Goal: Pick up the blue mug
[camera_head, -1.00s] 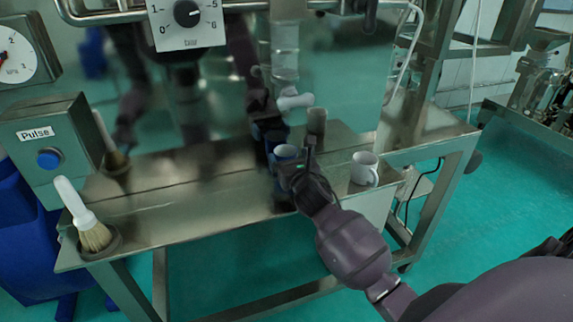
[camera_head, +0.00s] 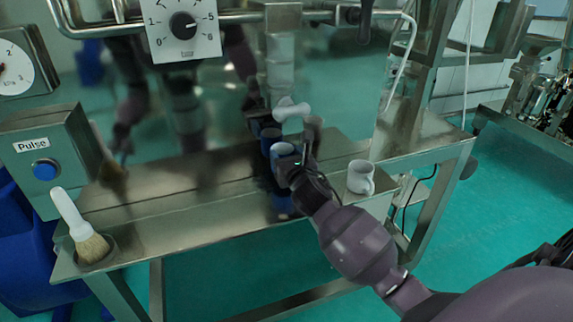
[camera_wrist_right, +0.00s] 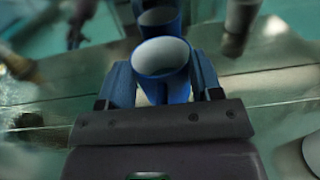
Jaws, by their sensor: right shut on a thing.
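The blue mug (camera_head: 283,151) has a pale inside and is upright at the middle of the steel table. My right gripper (camera_head: 290,165) is shut on it and holds it above the tabletop, with a blue reflection below. In the right wrist view, the mug (camera_wrist_right: 161,72) sits between the two fingers of the gripper (camera_wrist_right: 163,95). Its handle cannot be made out. My left gripper is not in view.
A white mug (camera_head: 360,178) stands on the table to the right. A brush (camera_head: 86,232) with a white handle stands at the left corner near the Pulse box (camera_head: 45,160).

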